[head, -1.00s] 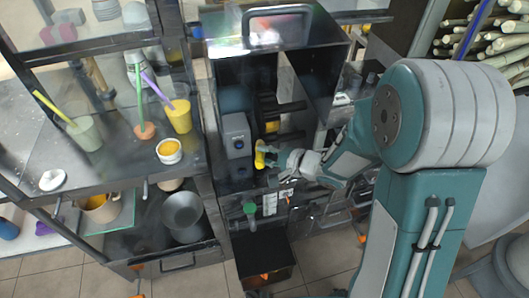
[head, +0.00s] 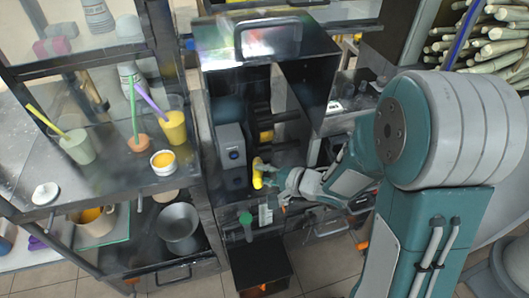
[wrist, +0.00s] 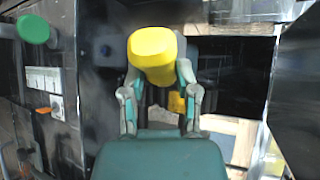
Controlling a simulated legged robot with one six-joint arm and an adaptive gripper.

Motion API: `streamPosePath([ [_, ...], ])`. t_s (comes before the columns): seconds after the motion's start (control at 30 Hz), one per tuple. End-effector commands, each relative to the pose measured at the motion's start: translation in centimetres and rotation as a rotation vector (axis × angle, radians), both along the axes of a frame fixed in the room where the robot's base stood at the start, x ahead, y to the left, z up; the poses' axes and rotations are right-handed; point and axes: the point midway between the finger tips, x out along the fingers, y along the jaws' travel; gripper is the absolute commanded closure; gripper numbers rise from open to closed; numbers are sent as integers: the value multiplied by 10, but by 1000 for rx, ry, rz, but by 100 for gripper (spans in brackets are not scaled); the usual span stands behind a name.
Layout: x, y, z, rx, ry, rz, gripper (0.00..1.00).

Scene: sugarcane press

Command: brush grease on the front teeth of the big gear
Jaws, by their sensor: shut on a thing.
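My gripper (head: 266,180) is shut on a yellow, rounded thing (head: 257,172), probably the grease brush. In the wrist view the yellow thing (wrist: 152,52) sits between the two fingertips of my gripper (wrist: 160,85); I cannot make out bristles. The gripper is in front of the open press (head: 290,100), just right of and below a grey box with a blue button (head: 232,150). Dark rollers (head: 262,120) with a yellow part show inside the press, above the gripper. I cannot clearly pick out the big gear or its front teeth.
A green knob (head: 245,219) stands just below left of the gripper; it also shows in the wrist view (wrist: 33,29). At left, a counter (head: 110,165) holds cups and a yellow-filled bowl (head: 163,162). A metal pot (head: 178,225) is on the lower shelf. Cane stalks (head: 500,45) lie at upper right.

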Motion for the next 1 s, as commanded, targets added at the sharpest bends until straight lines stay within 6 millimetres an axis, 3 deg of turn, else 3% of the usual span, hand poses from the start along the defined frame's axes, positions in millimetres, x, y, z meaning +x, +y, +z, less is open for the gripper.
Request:
streamPosePath([
  [0.37, 6, 0, -2, 0, -8, -2, 100],
  [1.0, 64, 0, -13, -8, -102, -26, 100],
])
